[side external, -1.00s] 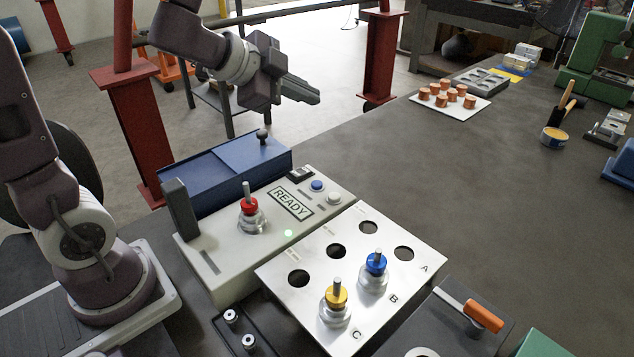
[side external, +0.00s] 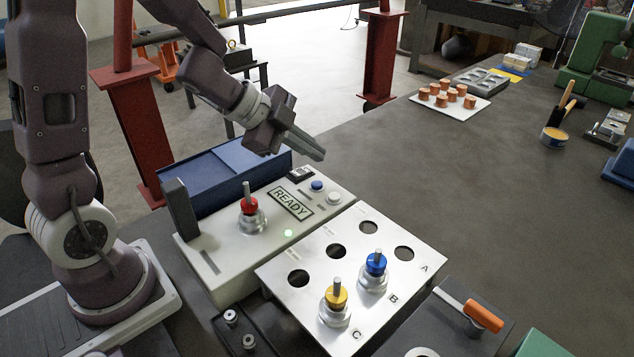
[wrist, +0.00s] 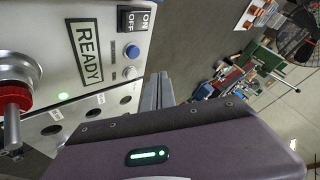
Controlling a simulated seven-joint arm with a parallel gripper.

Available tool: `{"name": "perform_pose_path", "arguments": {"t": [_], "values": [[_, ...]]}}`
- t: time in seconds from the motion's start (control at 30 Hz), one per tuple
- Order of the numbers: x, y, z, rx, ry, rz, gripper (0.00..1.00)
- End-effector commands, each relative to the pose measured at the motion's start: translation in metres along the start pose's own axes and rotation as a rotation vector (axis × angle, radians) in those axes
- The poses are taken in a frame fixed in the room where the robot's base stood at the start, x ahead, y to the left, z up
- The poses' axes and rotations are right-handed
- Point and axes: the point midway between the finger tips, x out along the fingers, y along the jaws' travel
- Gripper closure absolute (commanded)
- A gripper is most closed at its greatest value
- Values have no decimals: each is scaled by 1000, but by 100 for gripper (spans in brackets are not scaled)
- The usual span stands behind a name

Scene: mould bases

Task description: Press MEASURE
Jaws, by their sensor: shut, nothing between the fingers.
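The pale measuring station (side external: 215,270) stands in front of my arm, with a display reading READY (side external: 291,200) and a lit green lamp (side external: 288,233). At its far right end are a blue button (side external: 316,185) and a white button (side external: 334,198); their labels are too small to read. Both buttons also show in the wrist view, the blue one (wrist: 132,52) above the white one (wrist: 129,73). My gripper (side external: 320,154) is shut and empty, its tips apart from the station, above and behind the buttons. A red-collared part (side external: 250,207) stands on the station.
A black rocker switch (side external: 301,174) sits beside the buttons. A blue case (side external: 215,177) lies behind the station. A metal plate (side external: 419,262) with holes holds a yellow-collared part (side external: 336,297) and a blue-collared part (side external: 375,264). The table to the right is mostly clear.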

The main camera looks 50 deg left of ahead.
Motion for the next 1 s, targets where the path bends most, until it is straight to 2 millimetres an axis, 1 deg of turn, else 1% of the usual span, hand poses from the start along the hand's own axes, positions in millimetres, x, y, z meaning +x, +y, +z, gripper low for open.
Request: {"name": "perform_pose_path", "arguments": {"t": [0.1, 0.33, 1.0], "values": [[12, 8, 10, -5, -6, 0, 100], [26, 18, 20, -1, -4, -3, 100], [28, 19, 21, 3, -4, -6, 100]]}}
